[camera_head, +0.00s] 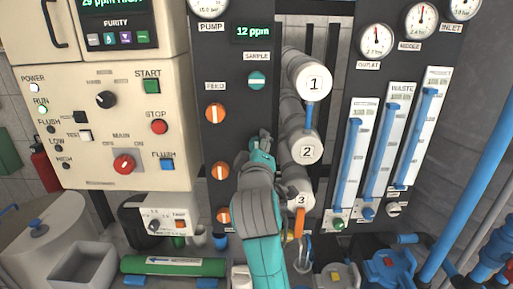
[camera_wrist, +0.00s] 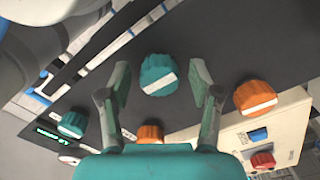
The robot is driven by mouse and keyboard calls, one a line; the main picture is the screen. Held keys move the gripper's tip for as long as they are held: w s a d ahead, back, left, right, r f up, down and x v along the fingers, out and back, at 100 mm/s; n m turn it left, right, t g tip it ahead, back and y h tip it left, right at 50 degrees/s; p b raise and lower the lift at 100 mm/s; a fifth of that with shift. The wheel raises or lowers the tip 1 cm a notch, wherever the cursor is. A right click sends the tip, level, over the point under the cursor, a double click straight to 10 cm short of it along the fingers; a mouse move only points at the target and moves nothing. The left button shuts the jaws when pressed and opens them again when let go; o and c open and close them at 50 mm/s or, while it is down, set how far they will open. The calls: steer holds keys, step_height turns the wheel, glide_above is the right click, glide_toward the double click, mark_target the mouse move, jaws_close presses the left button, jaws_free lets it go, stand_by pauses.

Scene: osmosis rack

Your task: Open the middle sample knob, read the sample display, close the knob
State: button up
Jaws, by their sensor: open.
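The middle sample knob (camera_wrist: 158,73) is teal with a white bar. In the wrist view it sits between the two fingers of my gripper (camera_wrist: 162,80), with gaps on both sides; neither finger visibly touches it. My gripper (camera_head: 262,146) is open. In the head view my gripper and arm hide this knob. The upper sample knob (camera_head: 257,80), also teal, has its white bar lying level; it also shows in the wrist view (camera_wrist: 72,124). The sample display (camera_head: 253,32) reads 12 ppm in green above the SAMPLE label.
Orange feed knobs (camera_head: 215,113) run down the panel left of my gripper; two show in the wrist view, one orange knob (camera_wrist: 255,97) right of my fingers. Numbered grey pipes (camera_head: 307,150) stand close on the right. A cream control box (camera_head: 120,120) is on the left.

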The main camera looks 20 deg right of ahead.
steer(key=v, duration=1.2)
steer(key=s+d+f+y, duration=0.1)
steer(key=s+f+y, duration=0.1)
steer(key=s+f, duration=0.5)
steer(key=s+f+y, duration=0.1)
steer(key=s+f, duration=0.1)
steer(key=f, duration=0.9)
steer(key=s+d+f+y, duration=0.1)
steer(key=s+f+y, duration=0.1)
steer(key=s+f, duration=0.5)
steer(key=s+d+f+m+g, duration=0.1)
steer(key=s+f+m, duration=0.3)
steer(key=s, duration=0.9)
steer(key=s+f+m+g, duration=0.1)
steer(key=s+f+m, duration=0.2)
steer(key=s, duration=1)
steer(key=shift+d+f+m+y, duration=0.3)
steer(key=shift+d+f+m, duration=0.1)
steer(key=shift+f, duration=0.2)
